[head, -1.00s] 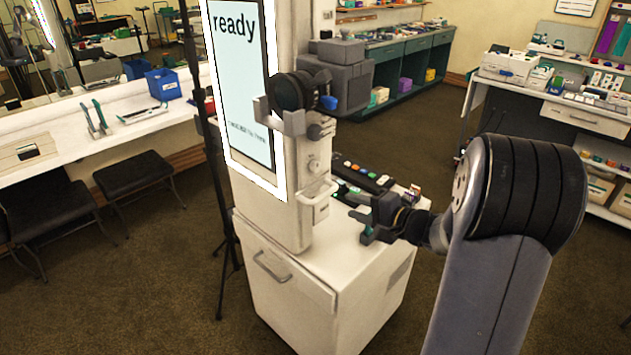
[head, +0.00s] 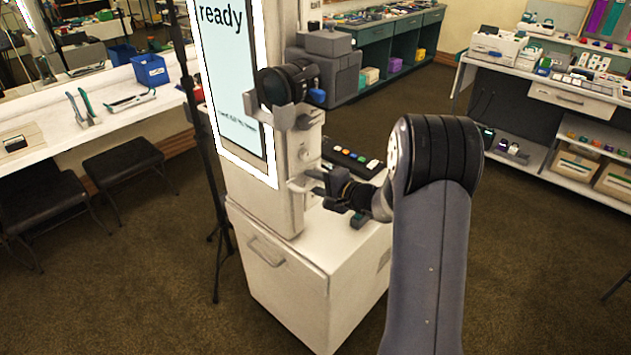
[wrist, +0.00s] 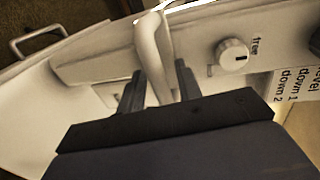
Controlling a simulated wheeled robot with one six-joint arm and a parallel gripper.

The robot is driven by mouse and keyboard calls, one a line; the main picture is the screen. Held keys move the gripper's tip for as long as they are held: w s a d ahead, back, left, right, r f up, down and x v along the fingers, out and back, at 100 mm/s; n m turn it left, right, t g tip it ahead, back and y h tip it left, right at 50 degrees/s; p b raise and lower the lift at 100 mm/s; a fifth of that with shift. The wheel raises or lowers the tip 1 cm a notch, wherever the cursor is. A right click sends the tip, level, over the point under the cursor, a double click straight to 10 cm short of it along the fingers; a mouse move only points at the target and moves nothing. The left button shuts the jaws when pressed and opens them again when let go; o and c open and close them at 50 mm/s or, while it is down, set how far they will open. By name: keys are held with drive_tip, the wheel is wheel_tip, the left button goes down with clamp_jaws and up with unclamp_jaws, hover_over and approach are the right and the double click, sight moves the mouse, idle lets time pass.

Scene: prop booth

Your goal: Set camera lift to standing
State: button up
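The white booth tower (head: 287,205) carries a black camera (head: 283,84) on a grey bracket and a screen (head: 228,85) reading "ready". A pale handle (head: 303,187) sticks out low on the tower's side. My gripper (head: 318,182) is at this handle. In the wrist view the handle (wrist: 153,45) runs between the two dark fingers of my gripper (wrist: 158,72), with a gap visible on either side, so the gripper looks open around it. A round knob (wrist: 233,55) beside it has the word "free" near it. A label (wrist: 289,84) reads "level", "down 1", "down 2", partly cut off.
A strip of coloured buttons (head: 351,158) lies on the white cabinet (head: 290,290) behind my gripper. A black stand (head: 205,150) is left of the tower. A counter with stools (head: 125,163) lies left, a shelf unit (head: 568,97) right.

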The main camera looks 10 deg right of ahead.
drive_tip(key=shift+c, duration=0.5)
clamp_jaws()
drive_tip(key=shift+r, duration=0.1)
approach(302, 137)
drive_tip(key=x, duration=0.5)
drive_tip(key=shift+a, duration=0.15)
drive_tip(key=shift+o, duration=0.5)
unclamp_jaws()
